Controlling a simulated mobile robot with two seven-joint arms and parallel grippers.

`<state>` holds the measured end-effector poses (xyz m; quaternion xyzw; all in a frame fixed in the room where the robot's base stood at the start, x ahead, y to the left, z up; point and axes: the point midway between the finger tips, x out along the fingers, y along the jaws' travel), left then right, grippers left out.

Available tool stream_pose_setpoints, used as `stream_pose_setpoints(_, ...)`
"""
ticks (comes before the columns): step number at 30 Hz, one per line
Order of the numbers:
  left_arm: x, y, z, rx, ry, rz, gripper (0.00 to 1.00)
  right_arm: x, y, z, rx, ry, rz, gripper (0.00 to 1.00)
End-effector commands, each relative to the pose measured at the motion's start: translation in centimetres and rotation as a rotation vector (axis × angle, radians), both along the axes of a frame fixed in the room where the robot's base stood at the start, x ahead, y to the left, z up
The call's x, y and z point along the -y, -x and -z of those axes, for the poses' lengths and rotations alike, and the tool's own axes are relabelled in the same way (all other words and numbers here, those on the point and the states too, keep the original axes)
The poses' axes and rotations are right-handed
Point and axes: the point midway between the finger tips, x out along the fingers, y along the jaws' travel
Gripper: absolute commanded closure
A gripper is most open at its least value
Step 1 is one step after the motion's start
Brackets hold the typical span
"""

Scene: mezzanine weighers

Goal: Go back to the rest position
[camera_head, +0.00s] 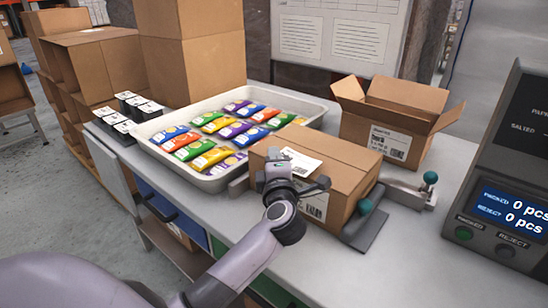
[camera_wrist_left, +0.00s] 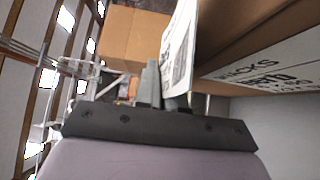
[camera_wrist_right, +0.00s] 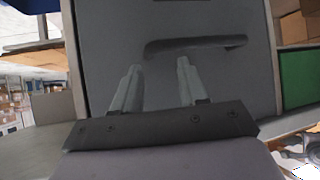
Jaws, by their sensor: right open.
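My left gripper (camera_head: 292,183) is at the near left side of a closed cardboard box (camera_head: 340,160) on the bench. In the left wrist view its fingers (camera_wrist_left: 162,88) are close together, with a white printed label (camera_wrist_left: 181,45) standing up between them. The label also shows in the head view (camera_head: 301,162), over the top of the closed box; whether it touches the box is unclear. My right gripper (camera_wrist_right: 158,90) is open and empty, facing a grey drawer front (camera_wrist_right: 210,85) with a dark handle. It is out of the head view.
A white tray (camera_head: 313,113) of colourful packets lies behind the left gripper. An open carton (camera_head: 390,122) stands at the back right. Metal stops with green knobs (camera_head: 430,178) sit beside the closed box. A weigher display (camera_head: 510,210) stands at right. The bench front (camera_head: 370,270) is clear.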

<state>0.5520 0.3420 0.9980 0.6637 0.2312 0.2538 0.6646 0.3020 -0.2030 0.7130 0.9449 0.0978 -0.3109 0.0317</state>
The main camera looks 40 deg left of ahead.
Motion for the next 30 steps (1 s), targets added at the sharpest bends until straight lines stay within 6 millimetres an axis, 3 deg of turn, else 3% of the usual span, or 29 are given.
stream_pose_setpoints(1, 1.0, 0.7, 2.1, -0.042, 0.018, 0.007, 0.67, 0.0, 0.0, 0.2, 0.0, 0.0, 0.0, 0.57)
stream_pose_setpoints(12, 4.1, 4.7, 0.8, -0.014, 0.008, 0.006, 0.67, 0.0, 0.0, 0.4, 0.0, 0.0, 0.0, 0.57)
stream_pose_setpoints(20, 4.3, 5.2, 0.3, -0.005, 0.002, 0.002, 0.67, 0.0, 0.0, 0.3, 0.0, 0.0, 0.0, 0.57)
stream_pose_setpoints(27, 4.3, 5.1, -2.5, -0.002, 0.0, 0.002, 0.67, 0.0, 0.0, -2.3, -0.002, 0.0, 0.0, 0.57)
stream_pose_setpoints(30, 5.0, 5.4, -3.5, 0.067, -0.09, 0.062, 0.67, 0.0, -0.1, -1.9, 0.006, -0.001, 0.0, 0.57)
